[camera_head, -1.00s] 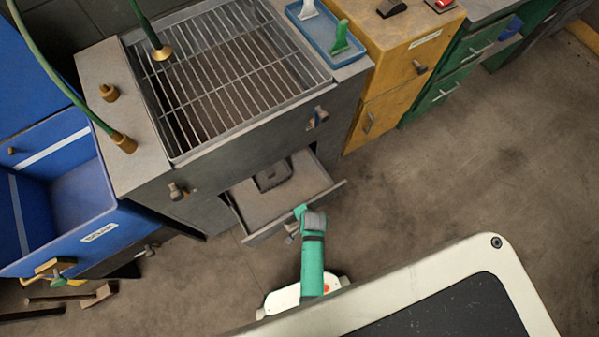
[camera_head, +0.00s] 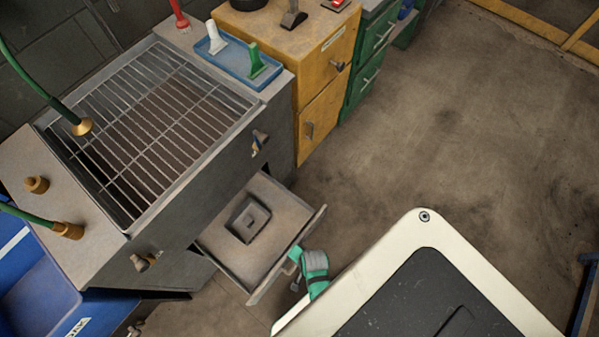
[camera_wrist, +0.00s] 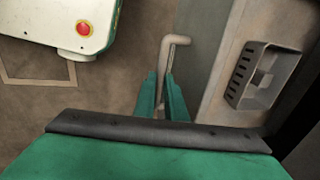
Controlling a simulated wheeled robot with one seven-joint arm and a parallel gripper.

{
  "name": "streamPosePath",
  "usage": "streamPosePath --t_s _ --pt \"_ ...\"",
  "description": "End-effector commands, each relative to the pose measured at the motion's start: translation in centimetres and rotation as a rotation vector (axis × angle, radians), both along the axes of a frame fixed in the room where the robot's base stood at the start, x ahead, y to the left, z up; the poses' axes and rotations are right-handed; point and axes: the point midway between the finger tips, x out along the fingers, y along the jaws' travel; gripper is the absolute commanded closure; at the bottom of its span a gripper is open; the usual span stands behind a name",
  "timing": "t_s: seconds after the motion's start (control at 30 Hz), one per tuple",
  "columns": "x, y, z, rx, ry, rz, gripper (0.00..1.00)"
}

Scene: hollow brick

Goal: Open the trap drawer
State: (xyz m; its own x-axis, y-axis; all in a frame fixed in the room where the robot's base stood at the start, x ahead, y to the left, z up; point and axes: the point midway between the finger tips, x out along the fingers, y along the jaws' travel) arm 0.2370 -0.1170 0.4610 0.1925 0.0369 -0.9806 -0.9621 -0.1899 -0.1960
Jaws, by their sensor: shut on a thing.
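The trap drawer (camera_head: 222,233) is pulled out from the grey sink cabinet (camera_head: 182,228), below the grated top. Inside it lies a small grey slotted box (camera_head: 248,219), which also shows in the wrist view (camera_wrist: 262,75). My green gripper (camera_head: 297,257) is at the drawer's front. In the wrist view, my gripper's two fingers (camera_wrist: 162,98) are shut on the drawer handle (camera_wrist: 170,45), a bent bar on the drawer front. In the head view my arm partly hides the handle.
A yellow cabinet (camera_head: 326,117) and green drawers (camera_head: 368,81) stand to the right of the sink cabinet. A blue bin (camera_head: 38,300) is at lower left. A blue tray (camera_head: 236,66) sits on top. The floor at right is clear.

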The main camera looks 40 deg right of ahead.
Motion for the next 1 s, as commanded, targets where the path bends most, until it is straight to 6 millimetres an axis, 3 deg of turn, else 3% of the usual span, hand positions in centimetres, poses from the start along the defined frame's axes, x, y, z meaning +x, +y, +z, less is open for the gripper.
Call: streamPosePath --t_s 0.03,0.07,0.13,0.57,1.0 --pt "-0.1 0.2 -0.1 0.004 0.003 0.002 1.00" --pt "-0.1 0.2 -0.1 0.005 0.003 0.001 0.84" --pt "-0.1 0.2 -0.1 0.004 0.003 0.001 0.71" --pt "-0.2 0.0 0.9 0.001 0.001 -0.001 0.71" --pt "-1.7 -0.3 8.4 0.001 0.000 0.000 0.71"
